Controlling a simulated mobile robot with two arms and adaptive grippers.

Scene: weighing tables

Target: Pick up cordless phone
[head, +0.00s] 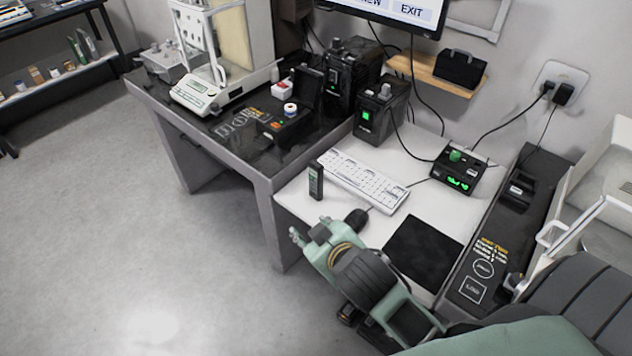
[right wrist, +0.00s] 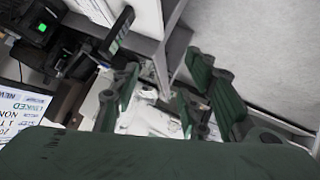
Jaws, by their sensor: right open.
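The cordless phone (head: 316,181) is a slim dark handset with a greenish screen. It stands upright on the white desk (head: 294,199) near its left edge, in front of the keyboard. In the right wrist view a slim dark upright shape, which appears to be the phone (right wrist: 118,31), shows at the upper left, outside the fingers. My right gripper (head: 309,235) is open and empty. It is below the phone in the head view and apart from it. Its spread green fingers (right wrist: 166,95) also show in the right wrist view. My left gripper is not in view.
The white keyboard (head: 363,181) lies behind the phone. A dark mouse (head: 356,218) is beside my right gripper, and a black mat (head: 424,250) lies to the right. A black box with green digits (head: 459,172) stands behind. Open floor (head: 180,250) is to the left.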

